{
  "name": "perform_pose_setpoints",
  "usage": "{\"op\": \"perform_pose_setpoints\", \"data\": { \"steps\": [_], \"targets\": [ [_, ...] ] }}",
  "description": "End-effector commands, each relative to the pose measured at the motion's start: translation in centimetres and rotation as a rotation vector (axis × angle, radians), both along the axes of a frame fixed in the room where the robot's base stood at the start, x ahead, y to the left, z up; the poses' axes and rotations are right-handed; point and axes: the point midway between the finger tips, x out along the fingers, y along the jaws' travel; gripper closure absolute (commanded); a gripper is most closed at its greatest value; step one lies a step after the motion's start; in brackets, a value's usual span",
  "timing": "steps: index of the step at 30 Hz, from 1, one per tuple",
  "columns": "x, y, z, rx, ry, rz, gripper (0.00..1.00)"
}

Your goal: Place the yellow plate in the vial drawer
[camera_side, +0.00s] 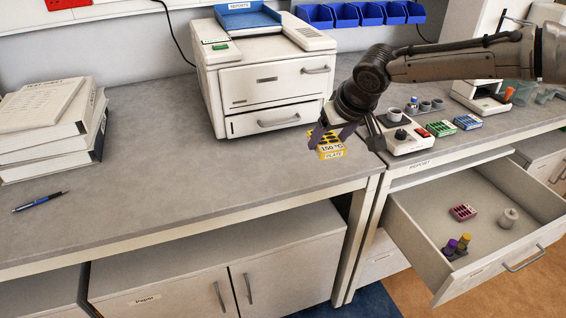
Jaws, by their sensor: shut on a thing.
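The yellow plate (331,154), a small block with dark wells on top and a white label on its side, is in my gripper (329,141). My gripper is shut on it and holds it by the front edge of the grey bench, left of the open drawer. I cannot tell how far above the bench it is. An open drawer (408,229) is pulled out at the right, below the bench. It holds a pink plate (462,212), a small rack of purple- and yellow-capped vials (457,246) and a pale round object (508,218). Its own label is not readable.
A printer (262,88) stands behind my gripper. A white device (403,137) and the green (439,128) and blue (467,122) plates stand on the right bench. Binders (45,140) and a pen (40,201) lie on the left.

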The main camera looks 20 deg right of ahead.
Motion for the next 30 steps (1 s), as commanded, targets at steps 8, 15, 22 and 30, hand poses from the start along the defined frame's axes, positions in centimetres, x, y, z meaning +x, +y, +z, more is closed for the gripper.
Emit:
{"op": "perform_pose_setpoints", "data": {
  "steps": [8, 15, 22, 30],
  "targets": [
    [2.3, 0.9, -1.2, -0.001, 0.002, 0.000, 0.81],
    [6.5, 2.4, -3.2, -0.001, 0.001, 0.000, 0.81],
    [9.8, 3.8, -6.0, -0.001, 0.003, 0.000, 0.81],
    [12.0, 4.6, -8.5, 0.000, 0.000, 0.000, 0.81]
  ]
}}
